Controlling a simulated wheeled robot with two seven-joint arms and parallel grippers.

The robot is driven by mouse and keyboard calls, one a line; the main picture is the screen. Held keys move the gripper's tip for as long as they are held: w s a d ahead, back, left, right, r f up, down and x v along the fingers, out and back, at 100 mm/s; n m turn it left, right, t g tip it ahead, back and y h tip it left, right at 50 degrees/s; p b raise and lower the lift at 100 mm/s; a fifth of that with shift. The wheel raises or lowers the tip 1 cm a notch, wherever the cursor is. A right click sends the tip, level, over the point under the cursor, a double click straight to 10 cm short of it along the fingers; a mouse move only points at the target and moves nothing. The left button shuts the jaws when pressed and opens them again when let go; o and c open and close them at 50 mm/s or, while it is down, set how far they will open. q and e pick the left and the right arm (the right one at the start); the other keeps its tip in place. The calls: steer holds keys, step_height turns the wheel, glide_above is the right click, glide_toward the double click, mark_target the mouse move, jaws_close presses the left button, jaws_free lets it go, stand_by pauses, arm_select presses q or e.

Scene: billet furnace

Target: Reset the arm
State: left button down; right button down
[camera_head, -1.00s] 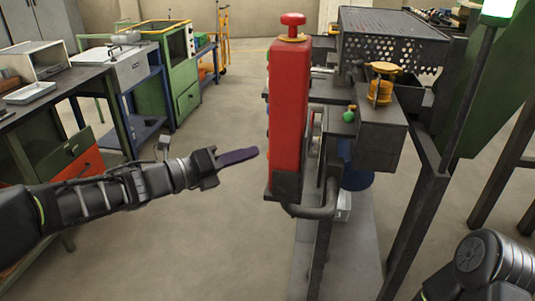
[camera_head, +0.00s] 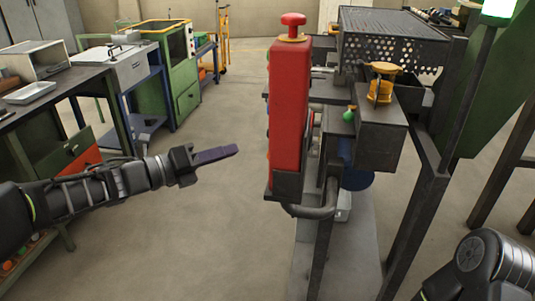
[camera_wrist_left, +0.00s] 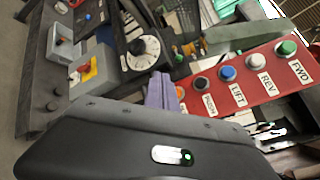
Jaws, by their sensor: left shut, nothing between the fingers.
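My left arm comes in from the left in the head view. Its gripper (camera_head: 215,155) is shut and empty, with its purple fingers pointing right in open air. The fingers (camera_wrist_left: 161,92) also show in the left wrist view. A gap of floor lies between the fingertips and the red control box (camera_head: 290,105). In the left wrist view the red panel (camera_wrist_left: 255,75) faces me with several coloured buttons labelled FWD, REV, LIFT and PUSH. A link of my right arm shows at the bottom right of the head view; its gripper is out of view.
The dark furnace frame (camera_head: 380,140) stands right of the red box. Workbenches and a green cabinet (camera_head: 165,75) line the left side. The floor (camera_head: 215,240) in the middle is clear.

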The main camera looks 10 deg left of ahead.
arm_select(q)
steer(key=w+a+f+n+t+y+p, duration=0.1)
steer(key=w+f+n+y, duration=0.15)
steer(key=f+n, duration=0.55)
steer(key=w+a+f+n+t+y, duration=0.15)
steer(key=f+n+y, duration=0.25)
steer(key=n, duration=0.8)
steer(key=s+d+f+n+g+y+p, duration=0.2)
steer(key=s+f+n+g, duration=0.1)
steer(key=f+n, duration=0.8)
steer(key=s+d+f+n+g+p, duration=0.1)
steer(key=s+d+f+n+g, duration=0.15)
steer(key=s+f, duration=0.5)
steer(key=s+d+f+n+g+p, duration=0.1)
steer(key=s+d+f+n+g, duration=0.15)
steer(key=s+f, duration=0.55)
steer(key=s+d+f+g+p, duration=0.1)
steer(key=s+d+f+g, duration=0.1)
steer(key=s, duration=0.6)
steer(key=s+d+f+n+g+p, duration=0.1)
steer(key=s+d+f+g, duration=0.2)
steer(key=s, duration=0.5)
steer(key=shift+d+f+n+p, duration=0.25)
steer(key=shift+f+n+p, duration=0.1)
steer(key=shift+f, duration=0.25)
